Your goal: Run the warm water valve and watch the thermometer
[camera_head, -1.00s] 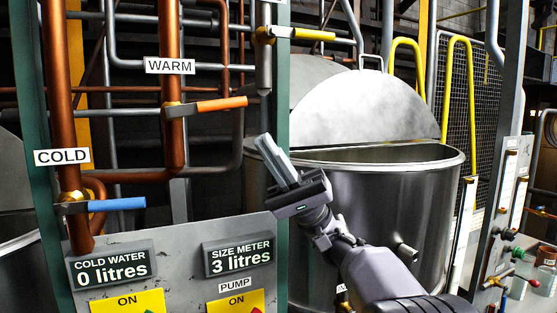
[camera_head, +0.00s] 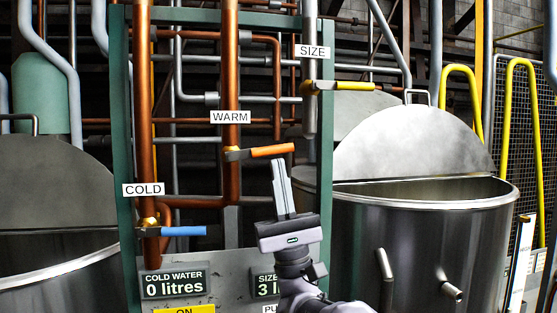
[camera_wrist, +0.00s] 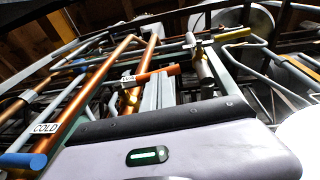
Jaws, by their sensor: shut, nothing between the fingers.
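The warm water valve has an orange lever (camera_head: 272,150) on the copper pipe under the WARM label (camera_head: 230,117). The lever points right, across its upright pipe. My gripper (camera_head: 280,168) is shut and empty, its fingers pointing up, with the tips just below the lever's right end in the head view. I cannot tell whether they touch it. In the wrist view the orange lever (camera_wrist: 152,77) shows beyond the gripper body. No thermometer can be made out.
The blue COLD lever (camera_head: 184,231) is lower left and the yellow SIZE lever (camera_head: 343,86) upper right. Displays read COLD WATER 0 litres (camera_head: 174,284) and a partly hidden SIZE meter (camera_head: 265,286). Steel vats stand left (camera_head: 75,270) and right (camera_head: 425,230). A green post (camera_head: 326,150) stands right of the lever.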

